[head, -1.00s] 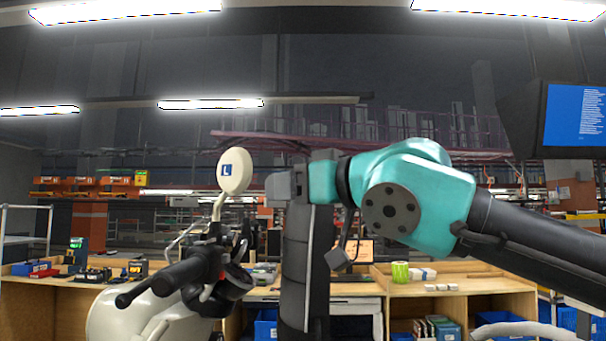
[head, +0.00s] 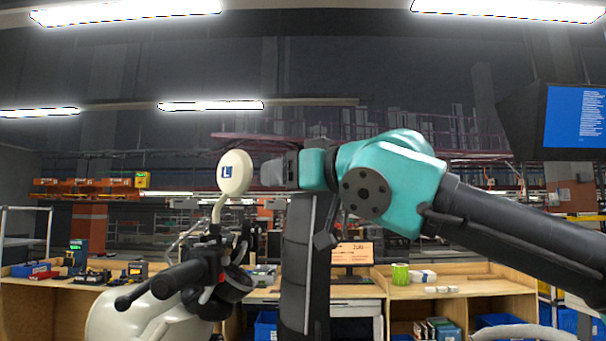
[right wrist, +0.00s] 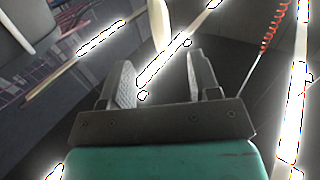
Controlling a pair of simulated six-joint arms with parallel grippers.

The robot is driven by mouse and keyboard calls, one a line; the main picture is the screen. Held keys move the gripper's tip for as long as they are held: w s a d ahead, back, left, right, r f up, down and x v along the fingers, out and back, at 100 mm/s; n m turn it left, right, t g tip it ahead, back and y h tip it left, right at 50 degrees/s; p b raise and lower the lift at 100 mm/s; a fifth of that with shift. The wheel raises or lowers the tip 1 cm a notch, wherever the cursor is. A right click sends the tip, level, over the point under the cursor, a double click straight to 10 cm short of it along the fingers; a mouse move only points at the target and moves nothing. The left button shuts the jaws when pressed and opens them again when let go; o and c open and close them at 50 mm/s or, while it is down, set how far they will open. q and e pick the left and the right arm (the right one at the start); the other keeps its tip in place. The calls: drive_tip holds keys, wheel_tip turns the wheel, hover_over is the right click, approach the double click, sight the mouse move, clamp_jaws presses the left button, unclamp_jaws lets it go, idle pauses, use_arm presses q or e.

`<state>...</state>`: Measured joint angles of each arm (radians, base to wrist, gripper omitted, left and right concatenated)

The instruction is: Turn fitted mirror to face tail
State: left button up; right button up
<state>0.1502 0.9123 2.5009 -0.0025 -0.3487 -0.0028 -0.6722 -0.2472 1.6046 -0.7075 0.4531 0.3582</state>
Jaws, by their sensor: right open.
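The fitted mirror (head: 235,173) is a cream oval on a cream stem, with a blue "L" sticker on the side towards the head camera. It stands above the dark handlebar grip (head: 180,278) of a cream scooter. My right gripper (head: 268,173) is just right of the mirror, at about its height, pointing left at its edge. In the right wrist view the gripper (right wrist: 160,78) has its two fingers apart and nothing between them. A cream edge of the mirror (right wrist: 158,22) shows beyond the fingertips. My left gripper is not in view.
Another bench with tools stands at the left. The air left of the mirror looks free.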

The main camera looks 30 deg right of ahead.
sight(229, 181)
drive_tip(key=x, duration=1.2)
drive_tip(key=shift+w+a, duration=0.1)
drive_tip(key=shift+w, duration=0.2)
drive_tip(key=shift+c, duration=0.2)
clamp_jaws()
drive_tip(key=shift+s+a+f+m+t+h, duration=0.1)
drive_tip(key=shift+a+m+t+h, duration=0.2)
drive_tip(key=shift+m+h, duration=0.35)
drive_tip(key=shift+a+m+t+h, duration=0.2)
drive_tip(key=shift+a+m+h, duration=0.15)
drive_tip(key=shift+h, duration=0.5)
drive_tip(key=shift+a+m+h, duration=0.55)
drive_tip(key=shift+m+h, duration=0.35)
drive_tip(key=shift+h, duration=0.3)
